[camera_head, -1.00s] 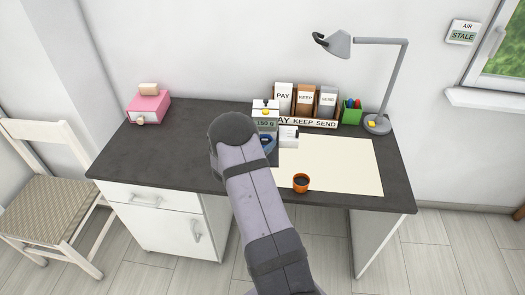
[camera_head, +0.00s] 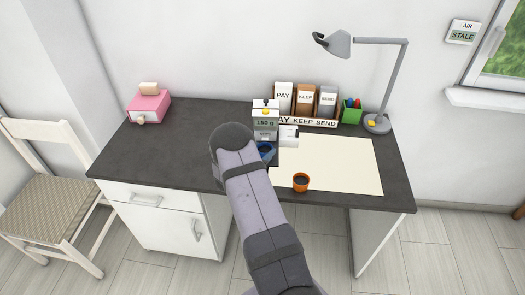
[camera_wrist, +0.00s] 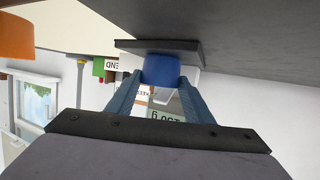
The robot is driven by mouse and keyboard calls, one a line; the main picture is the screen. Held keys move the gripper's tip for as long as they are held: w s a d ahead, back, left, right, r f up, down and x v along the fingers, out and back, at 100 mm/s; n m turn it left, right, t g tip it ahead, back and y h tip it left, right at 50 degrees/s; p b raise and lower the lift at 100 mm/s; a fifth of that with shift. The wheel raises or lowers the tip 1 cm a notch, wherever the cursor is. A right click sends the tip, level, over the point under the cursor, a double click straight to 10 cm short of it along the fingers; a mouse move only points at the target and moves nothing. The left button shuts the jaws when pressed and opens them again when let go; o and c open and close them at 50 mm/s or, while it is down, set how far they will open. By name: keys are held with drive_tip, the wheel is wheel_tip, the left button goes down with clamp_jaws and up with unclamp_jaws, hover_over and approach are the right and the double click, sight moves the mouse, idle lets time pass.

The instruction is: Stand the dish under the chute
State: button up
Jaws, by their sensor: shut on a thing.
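In the head view my arm hides most of the gripper, with some blue (camera_head: 266,150) showing in front of the dispenser. The chute is not clearly visible.
An orange cup (camera_head: 301,183) stands on a cream mat (camera_head: 340,165) to the right. Labelled letter boxes (camera_head: 305,100), a green pen pot (camera_head: 351,111) and a lamp (camera_head: 377,124) line the back. A pink box (camera_head: 149,108) sits at left. The left desktop is clear.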

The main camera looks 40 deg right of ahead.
drive_tip(key=o, duration=1.1)
drive_tip(key=shift+f, duration=0.1)
drive_tip(key=shift+c, duration=0.2)
drive_tip(key=shift+r, duration=0.3)
drive_tip(key=shift+a, duration=0.35)
drive_tip(key=b+v, duration=0.1)
drive_tip(key=v, duration=1)
drive_tip(key=shift+s+a, duration=0.1)
drive_tip(key=shift+a, duration=0.1)
